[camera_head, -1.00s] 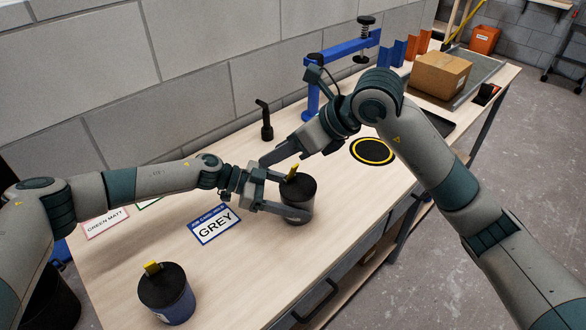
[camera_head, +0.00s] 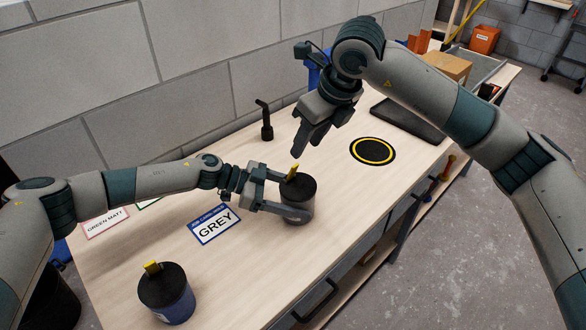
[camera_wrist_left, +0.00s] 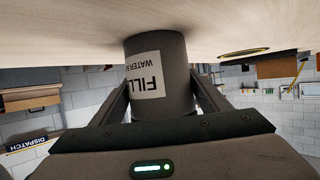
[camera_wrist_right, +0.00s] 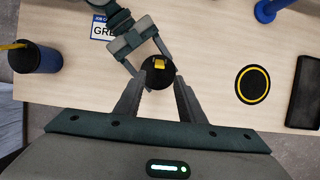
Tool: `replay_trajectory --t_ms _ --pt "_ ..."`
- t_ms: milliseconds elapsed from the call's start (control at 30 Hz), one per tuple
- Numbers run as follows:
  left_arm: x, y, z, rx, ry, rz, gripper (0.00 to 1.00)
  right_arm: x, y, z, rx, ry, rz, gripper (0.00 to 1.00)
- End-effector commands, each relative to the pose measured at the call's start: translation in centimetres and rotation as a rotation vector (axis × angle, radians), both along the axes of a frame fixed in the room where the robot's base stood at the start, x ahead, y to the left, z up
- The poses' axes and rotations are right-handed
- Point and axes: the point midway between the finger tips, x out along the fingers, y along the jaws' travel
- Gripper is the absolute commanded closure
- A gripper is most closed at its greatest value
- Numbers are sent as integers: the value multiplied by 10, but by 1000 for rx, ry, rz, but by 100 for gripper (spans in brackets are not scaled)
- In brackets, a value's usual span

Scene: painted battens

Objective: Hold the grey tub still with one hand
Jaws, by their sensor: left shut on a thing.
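The grey tub (camera_head: 308,205), with a black lid and a yellow tab on top, stands upright on the bench right of the GREY card (camera_head: 214,228). My left gripper (camera_head: 290,197) is shut on its sides. The left wrist view shows the tub (camera_wrist_left: 175,48) between both fingers, with a white label partly readable as "FILL". My right gripper (camera_head: 306,147) is above and beyond the tub, pointing down. In the right wrist view its fingers are spread, and the tub's lid (camera_wrist_right: 157,80) shows beyond them, apart from them.
A blue tub (camera_head: 178,308) with a black lid stands at the near left. A yellow-ringed black disc (camera_head: 373,151) and a dark tray (camera_head: 408,122) lie to the right. A black handled object (camera_head: 266,122) stands near the wall. The bench between tub and disc is clear.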

Motion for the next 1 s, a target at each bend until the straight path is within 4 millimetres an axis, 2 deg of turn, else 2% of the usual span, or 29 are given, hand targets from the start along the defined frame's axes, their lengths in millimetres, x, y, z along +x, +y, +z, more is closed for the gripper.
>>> replay_trajectory --t_ms 167,367,800,1000 --pt "0 0 1 -1 0 1 68 1 1 -3 1 1 0 64" --pt "0 0 1 -1 0 0 68 4 5 -17 1 3 1 64" --pt "0 0 1 -1 0 0 68 22 24 -80 0 3 0 64" --pt "0 0 1 -1 0 1 68 29 31 -102 2 2 0 64"
